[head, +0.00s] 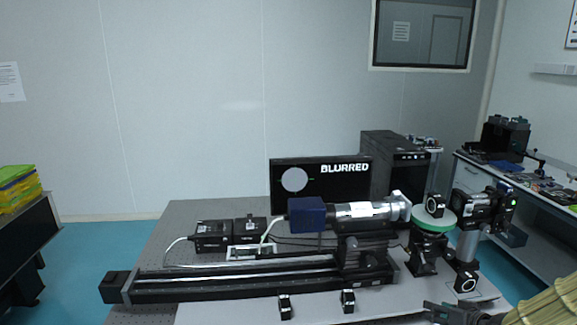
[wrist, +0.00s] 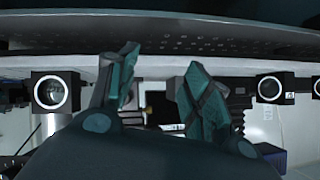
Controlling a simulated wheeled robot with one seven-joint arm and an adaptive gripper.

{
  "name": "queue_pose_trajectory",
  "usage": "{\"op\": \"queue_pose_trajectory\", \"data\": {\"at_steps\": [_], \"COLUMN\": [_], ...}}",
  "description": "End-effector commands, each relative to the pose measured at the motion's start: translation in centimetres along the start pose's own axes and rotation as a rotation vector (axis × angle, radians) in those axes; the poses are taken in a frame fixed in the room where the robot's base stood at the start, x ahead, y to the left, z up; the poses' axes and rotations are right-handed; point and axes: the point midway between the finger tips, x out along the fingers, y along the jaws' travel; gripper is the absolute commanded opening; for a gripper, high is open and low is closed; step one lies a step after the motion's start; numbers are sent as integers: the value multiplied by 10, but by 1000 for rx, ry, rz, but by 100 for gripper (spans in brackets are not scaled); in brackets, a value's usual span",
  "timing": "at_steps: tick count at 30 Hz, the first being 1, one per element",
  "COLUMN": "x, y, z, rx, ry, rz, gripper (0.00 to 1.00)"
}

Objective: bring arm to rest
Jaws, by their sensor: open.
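My gripper (head: 452,313) is at the bottom right of the head view, low in front of the table's near right part. In the wrist view, the two fingers of my gripper (wrist: 160,62) stand apart with nothing between them. My arm shows as a ribbed tan sleeve at the bottom right corner of the head view. The wrist view looks upside down, with the perforated table edge (wrist: 200,42) across its top.
The optical table (head: 190,215) carries a long black rail (head: 230,290), a camera tube (head: 365,211), a green-rimmed disc (head: 433,219) and a monitor (head: 320,188) reading "BLURRED". Small black mounts (head: 348,301) stand near the front. Blue floor (head: 90,255) is open at left.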

Motion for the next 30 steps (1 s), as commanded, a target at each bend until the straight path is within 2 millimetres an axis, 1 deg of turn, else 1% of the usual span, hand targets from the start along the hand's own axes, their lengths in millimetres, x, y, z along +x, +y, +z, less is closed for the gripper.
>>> {"op": "queue_pose_trajectory", "data": {"at_steps": [1, 9, 11, 12, 14, 15, 17, 18, 23, 24, 26, 27, 29, 30], "x": [5, 14, 15, 15, 14, 13, 11, 8, -7, -12, -21, -27, -38, -45], "y": [-9, -46, -54, -60, -69, -76, -85, -91, -114, -119, -127, -132, -140, -144], "z": [19, 97, 116, 130, 151, 167, 191, 208, 273, 289, 314, 330, 354, 370], "rx": [0, 17, 20, 21, 23, 24, 25, 26, 24, 22, 19, 15, 10, 6], "ry": [-39, -198, -235, -261, -302, -331, -377, -408, -529, -559, -606, -636, -683, -713], "rz": [4, 31, 38, 44, 53, 59, 70, 79, 114, 123, 139, 149, 164, 174], "gripper": [49, 49, 49, 49, 49, 49, 49, 49, 49, 49, 49, 49, 49, 49]}}
